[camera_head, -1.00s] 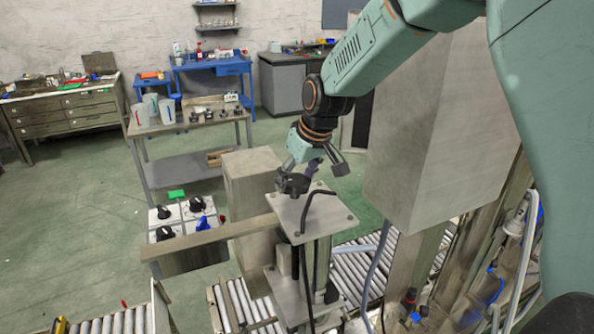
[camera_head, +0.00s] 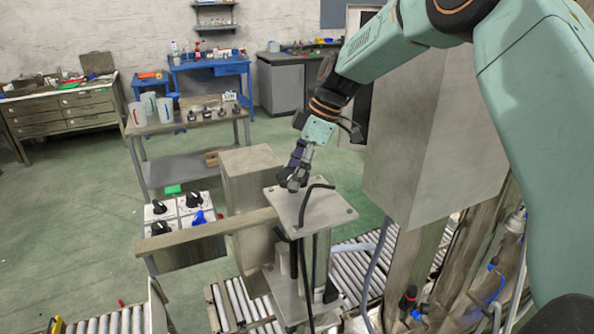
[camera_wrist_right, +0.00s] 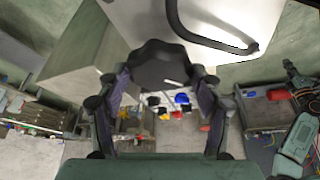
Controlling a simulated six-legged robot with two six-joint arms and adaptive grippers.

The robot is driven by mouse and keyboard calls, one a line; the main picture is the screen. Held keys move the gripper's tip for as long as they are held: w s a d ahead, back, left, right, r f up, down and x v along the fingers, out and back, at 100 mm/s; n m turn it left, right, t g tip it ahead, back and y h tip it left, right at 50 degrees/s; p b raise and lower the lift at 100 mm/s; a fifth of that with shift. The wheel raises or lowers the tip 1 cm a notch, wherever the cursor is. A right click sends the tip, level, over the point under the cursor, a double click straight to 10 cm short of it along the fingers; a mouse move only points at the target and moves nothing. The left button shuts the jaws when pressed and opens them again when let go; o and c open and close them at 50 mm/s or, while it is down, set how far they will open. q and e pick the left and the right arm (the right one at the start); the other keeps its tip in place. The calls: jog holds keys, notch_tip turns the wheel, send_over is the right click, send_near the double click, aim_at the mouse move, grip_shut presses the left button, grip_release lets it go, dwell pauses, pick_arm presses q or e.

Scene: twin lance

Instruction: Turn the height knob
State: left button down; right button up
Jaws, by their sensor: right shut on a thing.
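The height knob (camera_wrist_right: 160,64) is a dark, lobed knob that shows between my fingers in the right wrist view, with a pale pointer line on it. My right gripper (camera_head: 293,184) is shut on the knob at the left edge of the grey top plate (camera_head: 322,207). In the head view the fingers hide most of the knob. In the right wrist view the two fingers of my right gripper (camera_wrist_right: 160,80) sit on either side of it. My left gripper is not in view.
A bent black rod (camera_head: 306,203) rises from the plate close to the gripper. A grey box column (camera_head: 250,185) stands to the left, with a panel of black and blue knobs (camera_head: 178,214) beyond it. Roller conveyors (camera_head: 242,304) run below.

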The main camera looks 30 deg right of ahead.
jog(key=n+g, duration=0.1)
jog(key=n, duration=0.1)
jog(key=n+g+p, duration=0.1)
jog(key=n, duration=0.2)
jog(key=shift+a+f, duration=0.1)
jog(key=shift+f, duration=0.1)
jog(key=shift+n, duration=0.4)
jog(key=o, duration=0.7)
jog(key=shift+f, duration=0.1)
jog(key=o, duration=0.4)
jog(key=shift+w+a, duration=0.1)
jog(key=shift+a, duration=0.05)
jog(key=shift+o, duration=0.2)
jog(key=shift+r, duration=0.2)
jog(key=shift+d, duration=0.2)
jog(key=shift+d+r, duration=0.1)
jog(key=shift+r, duration=0.2)
jog(key=v, duration=1.1)
jog(key=shift+w, duration=0.25)
